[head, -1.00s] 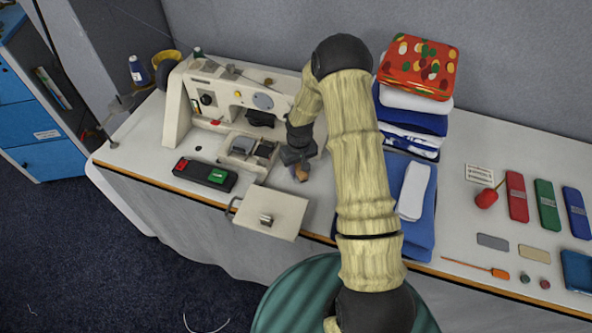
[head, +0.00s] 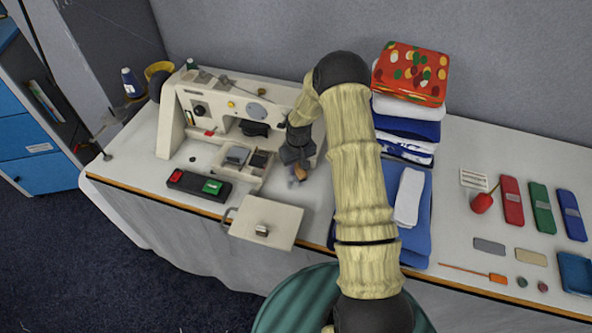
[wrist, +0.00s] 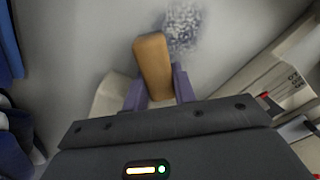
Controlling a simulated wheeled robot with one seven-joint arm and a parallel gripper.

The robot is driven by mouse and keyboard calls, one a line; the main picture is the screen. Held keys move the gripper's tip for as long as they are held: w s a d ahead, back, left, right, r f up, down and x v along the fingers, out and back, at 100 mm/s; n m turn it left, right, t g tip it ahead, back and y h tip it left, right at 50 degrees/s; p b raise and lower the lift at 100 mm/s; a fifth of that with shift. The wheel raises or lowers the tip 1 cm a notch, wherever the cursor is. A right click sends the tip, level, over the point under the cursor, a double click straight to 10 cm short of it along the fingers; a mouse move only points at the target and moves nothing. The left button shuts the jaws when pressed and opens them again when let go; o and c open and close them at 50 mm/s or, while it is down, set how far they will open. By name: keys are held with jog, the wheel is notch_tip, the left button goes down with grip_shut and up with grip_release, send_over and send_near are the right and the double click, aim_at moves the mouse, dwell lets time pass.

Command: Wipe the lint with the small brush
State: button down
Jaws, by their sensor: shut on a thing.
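My gripper (head: 297,160) is over the table just right of the sewing machine, its fingers pointing down. It is shut on the small brush, whose tan wooden body (head: 300,173) shows below the fingers. In the wrist view the brush (wrist: 152,62) stands between the two purple fingers; its bristles are hidden. The lint (wrist: 183,28) is a speckled blue-grey patch on the pale tabletop, just beyond and right of the brush's end. In the head view the lint (head: 292,183) is a small, partly hidden bluish spot beside the brush. I cannot tell whether the bristles touch it.
The sewing machine (head: 235,105) stands close left of my gripper. A beige plate (head: 266,222) juts at the table's front edge. Folded blue cloth (head: 417,240) and a stack of textiles (head: 408,105) lie to the right. Small sewing items lie farther right.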

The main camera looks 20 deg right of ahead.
aim_at(287, 188)
jog(key=shift+w+a, duration=0.1)
jog(key=shift+w+a+r, duration=0.2)
jog(key=shift+a+r, duration=0.05)
jog(key=shift+a, duration=0.2)
jog(key=shift+s+a+f, duration=0.15)
jog(key=shift+s+a, duration=0.1)
jog(key=shift+s, duration=0.15)
jog(key=shift+s+a+f, duration=0.1)
jog(key=shift+s+a, duration=0.25)
jog(key=shift+s, duration=0.2)
jog(key=shift+s+a, duration=0.35)
jog(key=shift+s, duration=0.2)
jog(key=shift+s+a, duration=0.1)
jog(key=shift+a, duration=0.05)
jog(key=shift+s, duration=0.1)
jog(key=shift+s+a, duration=0.6)
jog(key=shift+s, duration=0.35)
jog(key=shift+s+a, duration=0.2)
jog(key=shift+s, duration=0.3)
